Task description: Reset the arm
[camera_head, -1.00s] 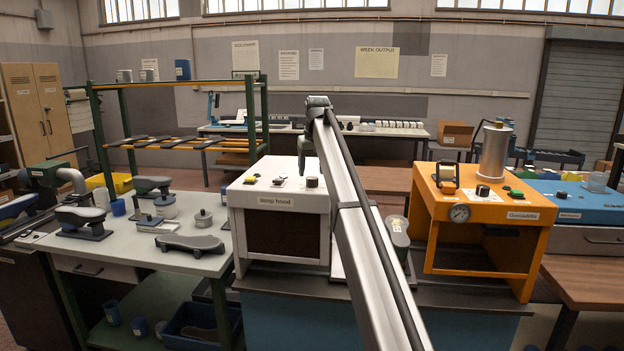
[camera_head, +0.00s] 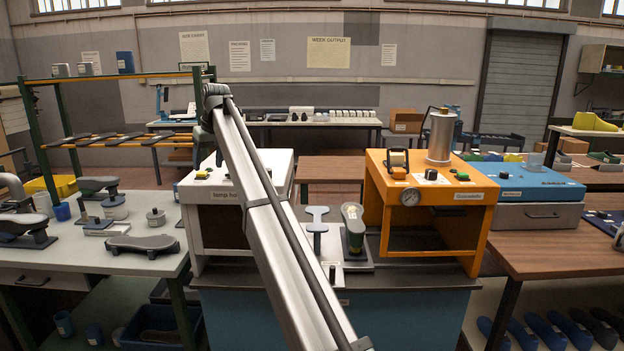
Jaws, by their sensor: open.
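My arm's silver link (camera_head: 265,210) runs from the bottom middle up and left to a dark joint (camera_head: 213,95). It crosses in front of the white machine. My gripper (camera_head: 212,150) shows only as dark parts below that joint, over the left part of the white machine. The link hides most of it, and its fingertips are not clear. I see nothing held in it. A grey T-topped stand (camera_head: 317,225) is beside the last.
The white machine (camera_head: 282,163) and the orange machine (camera_head: 461,208) flank the shoe last. A bench (camera_head: 70,256) with lasts and pots is at left. A blue box (camera_head: 535,182) sits on the wooden table at right. The air above the machines looks free.

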